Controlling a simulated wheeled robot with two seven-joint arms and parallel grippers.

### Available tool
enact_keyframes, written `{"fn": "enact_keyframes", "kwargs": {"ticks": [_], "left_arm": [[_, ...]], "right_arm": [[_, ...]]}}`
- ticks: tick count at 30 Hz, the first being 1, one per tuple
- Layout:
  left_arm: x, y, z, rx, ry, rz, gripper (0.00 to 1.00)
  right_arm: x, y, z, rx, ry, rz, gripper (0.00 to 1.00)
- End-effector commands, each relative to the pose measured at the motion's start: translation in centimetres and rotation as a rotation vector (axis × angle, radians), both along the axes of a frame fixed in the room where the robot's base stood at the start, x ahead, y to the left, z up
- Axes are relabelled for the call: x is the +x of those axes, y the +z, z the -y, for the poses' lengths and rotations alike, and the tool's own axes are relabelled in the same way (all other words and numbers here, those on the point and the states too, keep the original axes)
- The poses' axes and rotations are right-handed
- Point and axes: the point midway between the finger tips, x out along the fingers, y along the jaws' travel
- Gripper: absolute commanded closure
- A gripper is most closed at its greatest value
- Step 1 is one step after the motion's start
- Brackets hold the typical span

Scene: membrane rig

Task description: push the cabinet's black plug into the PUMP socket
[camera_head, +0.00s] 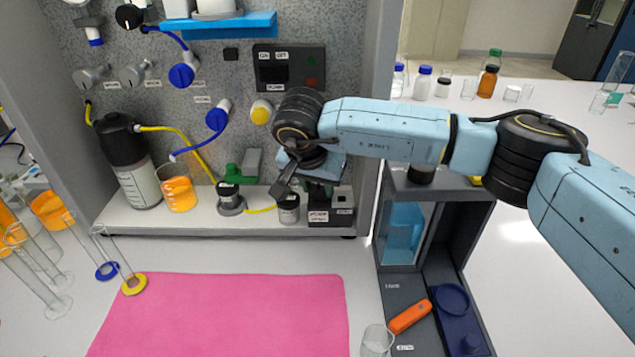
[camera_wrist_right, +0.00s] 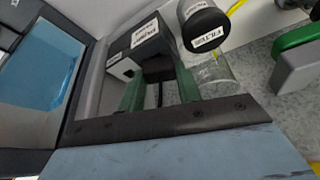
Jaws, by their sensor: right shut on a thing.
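My right gripper (camera_head: 318,180) reaches down in front of the cabinet at its lower right, and its wrist hides much of what it holds. In the right wrist view its green fingers (camera_wrist_right: 158,92) are shut on a dark piece, the black plug (camera_wrist_right: 157,75), which is mostly hidden between them. The dark socket box (camera_head: 331,212) with white labels stands on the cabinet's shelf just below the gripper. In the right wrist view this box (camera_wrist_right: 128,47) is right at the fingertips. I cannot tell whether the plug is inside a socket. My left gripper is out of view.
A black-capped filter jar (camera_wrist_right: 205,28) stands close beside the fingers. A grey rack (camera_head: 388,270) stands to the right. The pink mat (camera_head: 230,310) in front is clear.

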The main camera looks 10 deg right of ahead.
Motion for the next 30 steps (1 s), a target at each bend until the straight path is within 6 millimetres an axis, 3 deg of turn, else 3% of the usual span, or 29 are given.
{"fn": "enact_keyframes", "kwargs": {"ticks": [18,19,24,30], "left_arm": [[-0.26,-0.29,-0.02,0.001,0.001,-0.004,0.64],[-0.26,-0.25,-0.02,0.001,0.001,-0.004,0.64],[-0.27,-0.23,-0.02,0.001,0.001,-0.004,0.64],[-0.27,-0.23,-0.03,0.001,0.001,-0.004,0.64]], "right_arm": [[0.0,-0.27,-0.01,0.0,0.0,0.0,0.88],[0.0,-0.24,-0.01,0.0,0.0,0.0,0.63],[-0.01,-0.22,0.0,0.0,0.0,0.0,0.41],[-0.02,-0.23,0.0,0.0,0.0,0.0,0.41]]}}
